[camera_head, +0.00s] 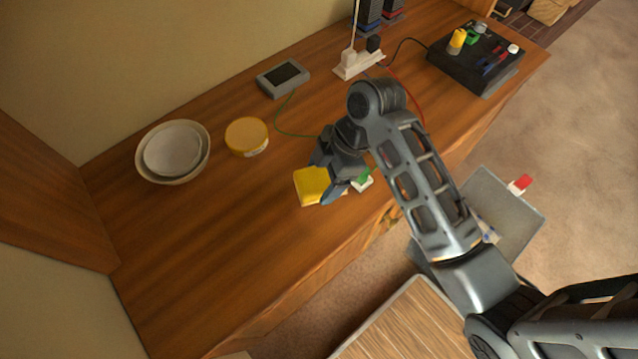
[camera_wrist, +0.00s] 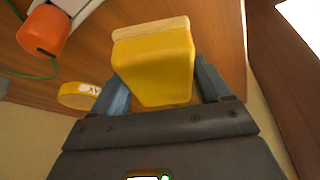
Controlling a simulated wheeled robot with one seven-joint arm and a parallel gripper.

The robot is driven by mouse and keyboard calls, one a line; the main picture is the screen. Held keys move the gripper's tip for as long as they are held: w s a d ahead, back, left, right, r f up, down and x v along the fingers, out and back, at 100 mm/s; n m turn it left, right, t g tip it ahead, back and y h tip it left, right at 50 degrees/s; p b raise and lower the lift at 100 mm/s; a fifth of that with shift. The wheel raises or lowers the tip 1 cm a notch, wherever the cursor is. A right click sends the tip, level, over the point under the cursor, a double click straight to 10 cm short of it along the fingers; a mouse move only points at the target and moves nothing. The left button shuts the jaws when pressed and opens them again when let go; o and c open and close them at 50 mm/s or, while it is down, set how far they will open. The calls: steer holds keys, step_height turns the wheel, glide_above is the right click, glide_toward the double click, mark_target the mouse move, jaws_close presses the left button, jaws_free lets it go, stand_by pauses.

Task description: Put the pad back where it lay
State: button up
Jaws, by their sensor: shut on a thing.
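The yellow pad (camera_head: 311,187) is a small block over the wooden counter, left of the arm. My gripper (camera_head: 328,178) is shut on it. In the wrist view the pad (camera_wrist: 155,68) sits between the two blue-grey fingers, with a tan layer along its far edge. I cannot tell whether the pad touches the counter or hangs just above it. The arm and gripper hide part of the counter behind them.
A round yellow tin (camera_head: 247,136) and stacked bowls (camera_head: 144,172) stand to the left. A grey device (camera_head: 283,78) with a green wire lies behind. A green-and-white item (camera_head: 363,181) is close by my gripper. A black control box (camera_head: 475,60) stands right. The counter's front left is clear.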

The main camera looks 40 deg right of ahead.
mark_target(319, 188)
steer(key=shift+w+a+f, duration=0.3)
steer(key=shift+a+f, duration=0.05)
steer(key=shift+f, duration=0.05)
steer(key=shift+f+p, duration=0.3)
steer(key=shift+f, duration=1.6)
steer(key=shift+f, duration=0.1)
steer(key=o, duration=1)
steer(key=b+v, duration=0.1)
steer(key=v, duration=1.1)
